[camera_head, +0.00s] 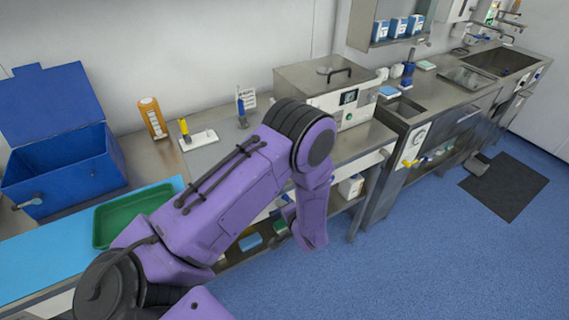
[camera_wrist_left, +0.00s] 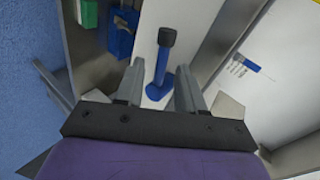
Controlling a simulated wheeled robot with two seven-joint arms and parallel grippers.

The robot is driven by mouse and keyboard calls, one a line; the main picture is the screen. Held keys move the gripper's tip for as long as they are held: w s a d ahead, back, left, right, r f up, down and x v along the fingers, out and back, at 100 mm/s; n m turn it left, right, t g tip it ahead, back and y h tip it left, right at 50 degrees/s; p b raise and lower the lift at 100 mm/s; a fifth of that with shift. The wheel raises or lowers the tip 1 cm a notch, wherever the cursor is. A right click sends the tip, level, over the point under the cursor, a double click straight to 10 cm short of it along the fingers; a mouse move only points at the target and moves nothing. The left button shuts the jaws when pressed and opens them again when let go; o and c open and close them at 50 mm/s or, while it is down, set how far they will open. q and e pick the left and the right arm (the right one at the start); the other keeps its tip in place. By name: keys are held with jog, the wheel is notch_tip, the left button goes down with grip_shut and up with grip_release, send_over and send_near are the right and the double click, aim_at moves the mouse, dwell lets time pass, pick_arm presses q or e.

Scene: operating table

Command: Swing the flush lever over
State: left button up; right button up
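The lever (camera_wrist_left: 162,62) in the left wrist view has a blue shaft, a dark round knob and a blue base on a pale panel. I take it to be the flush lever. My left gripper (camera_wrist_left: 158,76) is open, with one grey finger on each side of the shaft. Gaps show between the shaft and both fingers. In the head view my purple left arm reaches over the bench and bends down at its front; the gripper and this lever cannot be made out there. My right gripper is not in view.
The steel bench carries an open blue bin (camera_head: 65,170), a green tray (camera_head: 125,212), a yellow-handled item (camera_head: 185,132), and a steel box with a display (camera_head: 325,90). A yellow handle (camera_head: 408,163) sticks out from the sink unit. The blue floor (camera_head: 400,260) is clear in front.

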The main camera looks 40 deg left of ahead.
pick_arm(q)
jog(key=b+v, duration=0.2)
jog(key=v, duration=0.8)
jog(key=shift+d+r, duration=0.15)
jog(key=shift+d, duration=0.05)
